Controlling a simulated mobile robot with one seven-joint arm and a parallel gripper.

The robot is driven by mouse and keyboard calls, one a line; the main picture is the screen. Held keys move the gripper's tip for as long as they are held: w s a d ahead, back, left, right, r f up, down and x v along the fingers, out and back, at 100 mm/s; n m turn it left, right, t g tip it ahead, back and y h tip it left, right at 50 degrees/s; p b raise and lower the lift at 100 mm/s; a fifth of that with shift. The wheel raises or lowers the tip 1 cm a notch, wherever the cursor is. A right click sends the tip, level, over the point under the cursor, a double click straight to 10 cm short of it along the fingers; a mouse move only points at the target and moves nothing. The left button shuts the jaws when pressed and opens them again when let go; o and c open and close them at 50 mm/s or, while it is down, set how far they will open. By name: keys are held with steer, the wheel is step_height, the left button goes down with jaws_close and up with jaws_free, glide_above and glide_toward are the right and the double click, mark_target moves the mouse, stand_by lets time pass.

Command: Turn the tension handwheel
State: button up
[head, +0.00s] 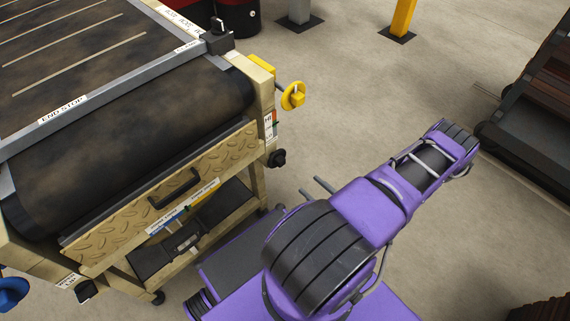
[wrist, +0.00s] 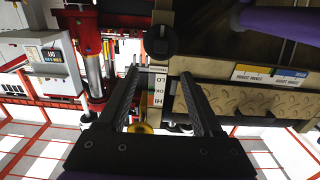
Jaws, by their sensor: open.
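A yellow handwheel (head: 293,96) sits on a short shaft at the right side of the conveyor end. In the wrist view a yellow part (wrist: 147,118), probably this wheel seen nearly edge-on, shows beyond my gripper, between its fingers and partly hidden by the gripper body. A blue handwheel (head: 12,293) is cut off at the lower left of the head view. My gripper (wrist: 160,73) is open, with nothing between its fingers. In the head view most of it is hidden behind my arm. I cannot tell which wheel is for tension.
A HI/OK/LO gauge strip (head: 268,125) is on the conveyor frame's side, above a black knob (head: 277,158). The dark conveyor belt (head: 130,130) fills the left. A yellow post (head: 403,18) stands behind.

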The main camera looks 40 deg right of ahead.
mark_target(283, 162)
steer(key=w, duration=0.8)
steer(key=w+a, duration=0.1)
steer(key=w, duration=0.3)
steer(key=shift+w+p, duration=0.25)
steer(key=shift+p, duration=0.05)
jaws_close()
